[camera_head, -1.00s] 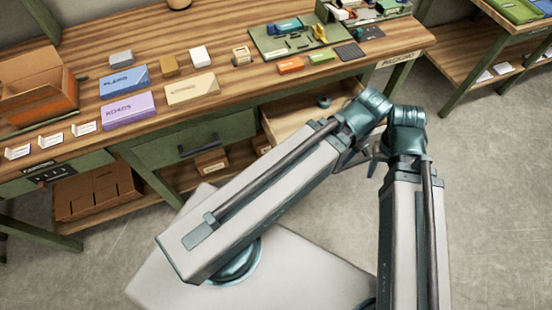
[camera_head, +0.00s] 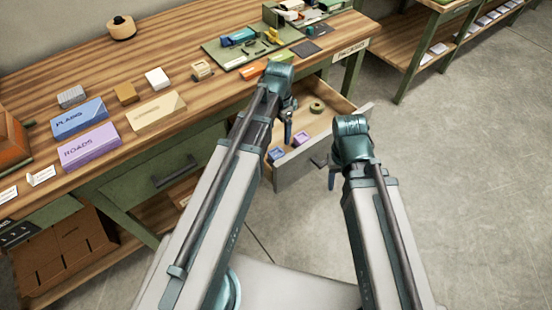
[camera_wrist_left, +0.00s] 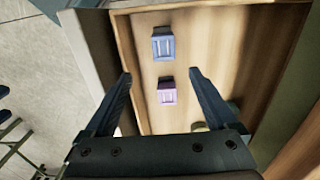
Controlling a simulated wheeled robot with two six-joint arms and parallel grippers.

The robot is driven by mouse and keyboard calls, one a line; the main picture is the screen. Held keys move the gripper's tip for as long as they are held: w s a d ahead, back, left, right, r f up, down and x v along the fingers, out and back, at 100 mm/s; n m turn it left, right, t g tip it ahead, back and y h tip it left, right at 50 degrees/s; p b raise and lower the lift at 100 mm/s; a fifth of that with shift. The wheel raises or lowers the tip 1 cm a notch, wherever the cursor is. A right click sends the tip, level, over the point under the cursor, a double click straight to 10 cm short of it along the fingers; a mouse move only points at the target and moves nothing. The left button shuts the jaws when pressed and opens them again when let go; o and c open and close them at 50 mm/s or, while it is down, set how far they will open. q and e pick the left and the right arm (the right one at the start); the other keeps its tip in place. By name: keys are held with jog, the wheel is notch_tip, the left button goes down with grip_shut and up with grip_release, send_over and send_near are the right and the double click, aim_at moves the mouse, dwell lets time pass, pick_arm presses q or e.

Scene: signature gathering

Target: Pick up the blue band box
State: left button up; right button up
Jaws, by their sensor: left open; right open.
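A small blue box (camera_head: 276,154), which fits the blue band box, lies in the open drawer (camera_head: 340,126). It also shows in the left wrist view (camera_wrist_left: 163,46), beyond the fingertips. A small purple box (camera_head: 300,138) lies beside it; in the left wrist view this box (camera_wrist_left: 167,96) is nearer my palm, between the fingers. My left gripper (camera_head: 288,130) hangs over the drawer, open and empty, pointing down. It also fills the lower left wrist view (camera_wrist_left: 160,74). My right gripper (camera_head: 331,178) is outside the drawer, to its right, open.
On the tabletop (camera_head: 150,55) stand a blue PLANS box (camera_head: 78,118), a purple ROADS box (camera_head: 90,147), a cream box (camera_head: 156,112) and small blocks. The floor to the right is clear.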

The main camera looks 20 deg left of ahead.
aim_at(276, 153)
pick_arm(q)
notch_tip(276, 153, down, 9)
jog(key=b, duration=0.8)
jog(key=shift+r, duration=0.25)
jog(key=f+b, duration=0.1)
jog(key=b, duration=0.1)
jog(key=f+b, duration=0.2)
jog(key=a+f+b, duration=0.1)
jog(key=f, duration=0.1)
jog(key=shift+f+b, duration=0.2)
jog(key=shift+b, duration=0.2)
jog(key=shift+r, duration=0.1)
grip_shut()
jog(key=shift+r, duration=0.1)
